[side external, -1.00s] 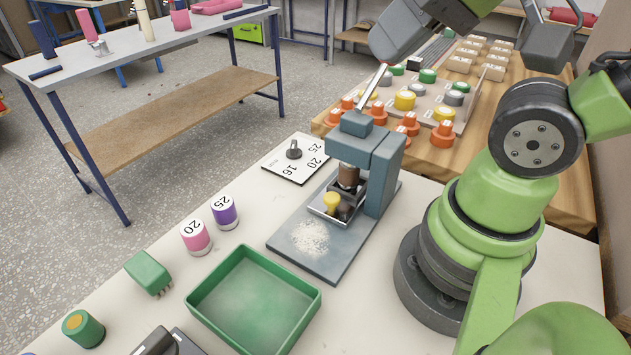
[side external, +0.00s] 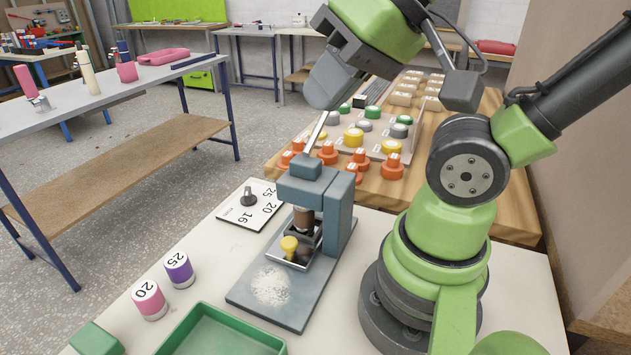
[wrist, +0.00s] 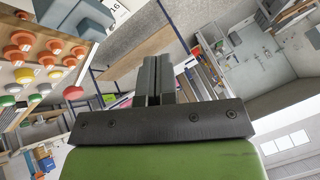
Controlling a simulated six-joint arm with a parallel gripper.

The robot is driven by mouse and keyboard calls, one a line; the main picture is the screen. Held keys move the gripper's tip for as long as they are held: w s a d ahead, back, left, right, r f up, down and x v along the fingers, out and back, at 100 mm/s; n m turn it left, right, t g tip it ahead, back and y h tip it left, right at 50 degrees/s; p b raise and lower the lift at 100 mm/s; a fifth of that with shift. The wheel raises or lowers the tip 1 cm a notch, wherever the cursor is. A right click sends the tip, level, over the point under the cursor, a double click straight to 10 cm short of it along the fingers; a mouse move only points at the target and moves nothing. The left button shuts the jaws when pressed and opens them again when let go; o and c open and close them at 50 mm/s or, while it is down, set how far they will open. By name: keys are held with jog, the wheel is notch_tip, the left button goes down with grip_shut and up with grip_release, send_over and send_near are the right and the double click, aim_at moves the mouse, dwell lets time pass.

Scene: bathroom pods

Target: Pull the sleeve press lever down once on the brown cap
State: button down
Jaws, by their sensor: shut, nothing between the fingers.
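The blue-grey sleeve press (side external: 341,215) stands upright on its base plate in the side view. Its thin silver lever (side external: 315,133) slants up from the press head, in a raised position. A brown cap (side external: 303,219) sits under the press head, above a small metal holder with a yellow knob (side external: 289,245). My gripper (side external: 321,98) is at the lever's upper end, which it partly hides; I cannot tell whether they touch. In the wrist view its fingers (wrist: 153,75) are shut with nothing between them. Part of the press (wrist: 75,15) shows at the upper left there.
A dial plate (side external: 248,203) lies left of the press. Purple (side external: 178,268) and pink (side external: 149,299) cylinders and a green tray (side external: 220,330) are in front. Orange parts (side external: 328,153) and a board of coloured caps (side external: 365,137) stand behind. White powder (side external: 271,285) lies on the press base.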

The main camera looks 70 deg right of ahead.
jog(key=w+d+r+m+g, duration=0.2)
jog(key=d+m, duration=0.2)
jog(key=d, duration=0.3)
jog(key=w+d+r+m+g+h, duration=0.1)
jog(key=w+d+r+m+g, duration=0.1)
jog(key=d+m, duration=0.3)
jog(key=w+d+r+m+g+h, duration=0.1)
jog(key=w+d+r+m+g, duration=0.2)
jog(key=d, duration=0.7)
jog(key=shift+w+d+r+m, duration=0.15)
jog(key=shift+w+r+m, duration=0.4)
jog(key=shift+m, duration=0.45)
jog(key=shift+s, duration=0.1)
jog(key=shift+f, duration=0.1)
notch_tip(320, 180, down, 14)
jog(key=shift+r, duration=0.15)
